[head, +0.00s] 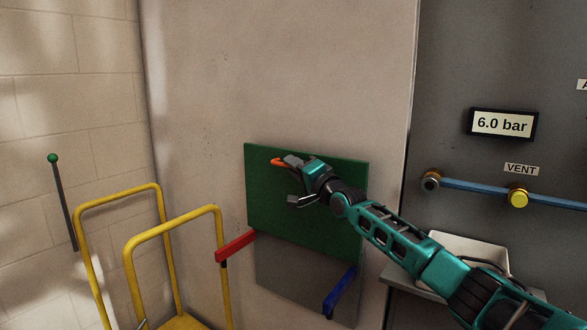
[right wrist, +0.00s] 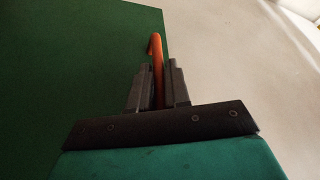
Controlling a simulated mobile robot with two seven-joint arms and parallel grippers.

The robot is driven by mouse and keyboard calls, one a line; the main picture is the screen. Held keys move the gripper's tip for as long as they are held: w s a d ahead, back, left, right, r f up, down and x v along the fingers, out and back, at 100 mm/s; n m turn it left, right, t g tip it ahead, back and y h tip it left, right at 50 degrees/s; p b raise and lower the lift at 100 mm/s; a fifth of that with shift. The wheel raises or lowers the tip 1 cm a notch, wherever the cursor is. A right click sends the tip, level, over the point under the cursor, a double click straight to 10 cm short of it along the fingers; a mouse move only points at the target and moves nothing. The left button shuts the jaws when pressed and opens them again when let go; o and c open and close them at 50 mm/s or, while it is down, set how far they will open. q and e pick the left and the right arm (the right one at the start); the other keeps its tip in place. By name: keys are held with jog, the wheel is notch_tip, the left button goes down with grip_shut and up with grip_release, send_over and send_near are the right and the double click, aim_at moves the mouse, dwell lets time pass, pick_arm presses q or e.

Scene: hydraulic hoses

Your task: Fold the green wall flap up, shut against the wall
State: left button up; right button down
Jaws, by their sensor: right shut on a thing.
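The green wall flap (head: 270,205) stands roughly upright in front of the pale wall, in the middle of the head view. Whether a gap is left behind it I cannot tell. An orange handle (head: 277,161) sits near its upper left corner. My right gripper (head: 287,161) is shut on that handle, its arm crossing the flap's right side. In the right wrist view, the orange handle (right wrist: 157,65) runs between the two fingers (right wrist: 158,85), with the green flap (right wrist: 65,75) filling the left. My left gripper is not in view.
Below the flap is a grey panel (head: 290,275), with a red bar (head: 235,246) at its left and a blue bar (head: 340,292) at its right. A yellow-railed cart (head: 130,245) stands left. A light tray (head: 465,250) and a blue pipe (head: 475,187) are right.

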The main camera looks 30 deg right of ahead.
jog(key=shift+d+r, duration=0.15)
jog(key=shift+r, duration=0.05)
jog(key=c, duration=1.2)
grip_release()
jog(key=shift+c, duration=0.2)
jog(key=shift+o, duration=0.4)
jog(key=shift+f, duration=0.15)
jog(key=shift+s+f, duration=0.1)
jog(key=shift+f, duration=0.15)
jog(key=shift+s+f, duration=0.15)
jog(key=shift+s, duration=0.4)
jog(key=s+f, duration=0.1)
jog(key=s, duration=1)
jog(key=shift+s+p, duration=0.25)
jog(key=shift+p, duration=0.1)
jog(key=shift+d+f, duration=0.1)
jog(key=shift+f, duration=0.05)
